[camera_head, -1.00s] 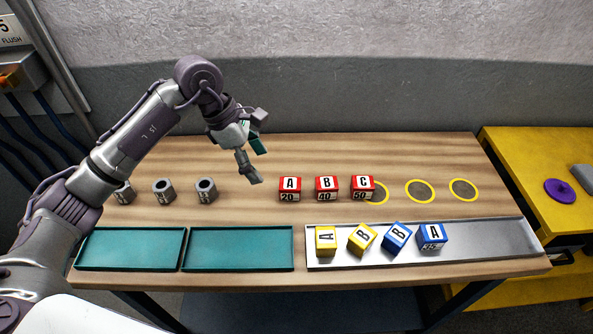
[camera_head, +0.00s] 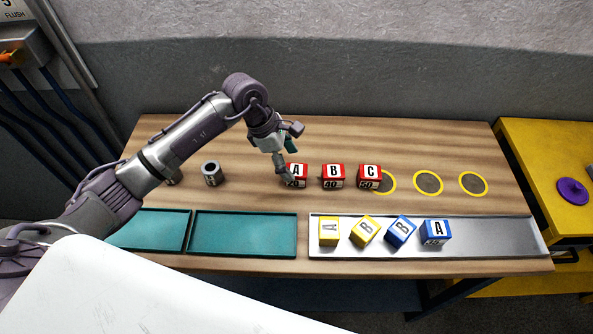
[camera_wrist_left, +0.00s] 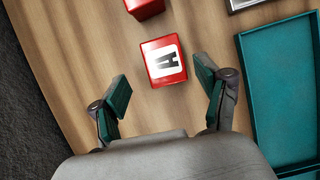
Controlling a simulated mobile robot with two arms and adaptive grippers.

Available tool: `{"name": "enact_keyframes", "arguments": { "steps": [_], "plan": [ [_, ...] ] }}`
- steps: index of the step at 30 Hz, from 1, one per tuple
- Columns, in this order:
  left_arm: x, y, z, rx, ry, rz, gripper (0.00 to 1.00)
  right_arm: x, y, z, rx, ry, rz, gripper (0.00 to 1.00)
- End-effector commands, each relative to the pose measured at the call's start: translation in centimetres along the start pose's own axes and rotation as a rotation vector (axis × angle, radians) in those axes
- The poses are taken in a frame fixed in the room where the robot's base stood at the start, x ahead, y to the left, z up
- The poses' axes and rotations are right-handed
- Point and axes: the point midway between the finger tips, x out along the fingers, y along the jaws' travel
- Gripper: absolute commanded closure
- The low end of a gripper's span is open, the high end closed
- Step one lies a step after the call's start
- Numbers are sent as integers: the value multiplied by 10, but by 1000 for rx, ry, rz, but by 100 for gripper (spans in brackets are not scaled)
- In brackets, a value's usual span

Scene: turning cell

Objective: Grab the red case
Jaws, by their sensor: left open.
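Three red cases stand in a row on the wooden table: case A (camera_head: 298,172) marked 20, case B (camera_head: 333,176) marked 40, and case C (camera_head: 369,177) marked 50. My left gripper (camera_head: 284,163) is beside red case A and partly covers its left side. In the left wrist view, my left gripper (camera_wrist_left: 163,98) is open, with red case A (camera_wrist_left: 165,62) ahead of and between the fingers. Nothing is between the pads themselves. A second red case (camera_wrist_left: 144,7) shows at the top edge there. My right gripper is not in view.
A metal tray (camera_head: 500,235) holds two yellow and two blue cases. Teal trays (camera_head: 242,233) lie to its left. A grey metal part (camera_head: 211,173) stands left of the red cases. Yellow-ringed spots (camera_head: 428,183) lie to the right. A yellow table (camera_head: 545,170) adjoins at right.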

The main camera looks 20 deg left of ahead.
Motion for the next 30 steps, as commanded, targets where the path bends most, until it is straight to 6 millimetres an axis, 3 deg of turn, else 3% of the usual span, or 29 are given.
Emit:
{"name": "enact_keyframes", "arguments": {
  "steps": [4,9,17,27,30],
  "plan": [
    [20,-8,5,-2,0,-8,25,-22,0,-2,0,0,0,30],
    [40,-6,4,-1,0,-3,25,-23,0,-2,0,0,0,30],
    [42,-5,2,1,0,-1,27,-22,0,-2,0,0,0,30],
    [42,-5,3,0,0,-1,83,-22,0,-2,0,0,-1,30],
    [42,-5,3,0,0,0,95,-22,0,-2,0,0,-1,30]
  ]
}}
